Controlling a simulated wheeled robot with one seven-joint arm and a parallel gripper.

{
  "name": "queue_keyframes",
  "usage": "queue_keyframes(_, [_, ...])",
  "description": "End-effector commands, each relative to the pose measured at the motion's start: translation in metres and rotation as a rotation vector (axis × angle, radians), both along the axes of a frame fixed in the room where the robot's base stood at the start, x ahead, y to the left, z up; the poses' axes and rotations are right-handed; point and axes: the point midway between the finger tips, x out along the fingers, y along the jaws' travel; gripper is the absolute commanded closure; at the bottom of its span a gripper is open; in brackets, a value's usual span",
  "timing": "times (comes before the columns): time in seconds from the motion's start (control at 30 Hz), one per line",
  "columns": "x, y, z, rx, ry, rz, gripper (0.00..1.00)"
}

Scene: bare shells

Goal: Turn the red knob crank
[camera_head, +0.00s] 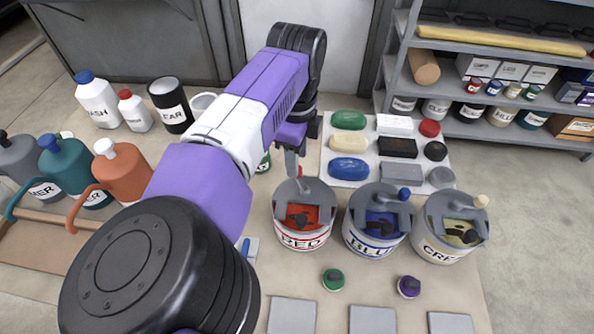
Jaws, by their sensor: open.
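The red paint can (302,237), labelled RED, stands open on the table with red paint showing under a grey lid fitting. My gripper (293,168) points down over the back of this can. Its jaws are open, with the fingers close to the knob; I cannot tell whether they touch it or stand around it. My arm hides part of the table behind and left of the can.
Blue (376,227) and cream (449,236) cans with similar cranks stand right of it. A white board (345,183) with sponges and blocks lies behind. Bottles (98,101) and jugs (123,172) stand left. Small jars (333,280) and grey tiles (291,316) lie in front.

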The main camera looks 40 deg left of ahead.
Motion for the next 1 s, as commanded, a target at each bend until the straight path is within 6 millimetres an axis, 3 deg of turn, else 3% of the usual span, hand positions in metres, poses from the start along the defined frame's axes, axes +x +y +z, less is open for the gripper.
queue_keyframes(0.03, [0.000, 0.000, -0.014, 0.000, 0.000, 0.000, 0.56])
queue_keyframes(0.2, [0.000, 0.000, -0.027, 0.001, -0.001, -0.001, 0.56])
queue_keyframes(0.57, [0.000, 0.000, -0.029, 0.001, -0.001, -0.001, 0.56])
queue_keyframes(0.8, [0.000, 0.000, -0.029, 0.001, -0.001, -0.001, 1.00])
queue_keyframes(1.0, [0.000, 0.000, -0.029, 0.000, 0.000, -0.004, 1.00])
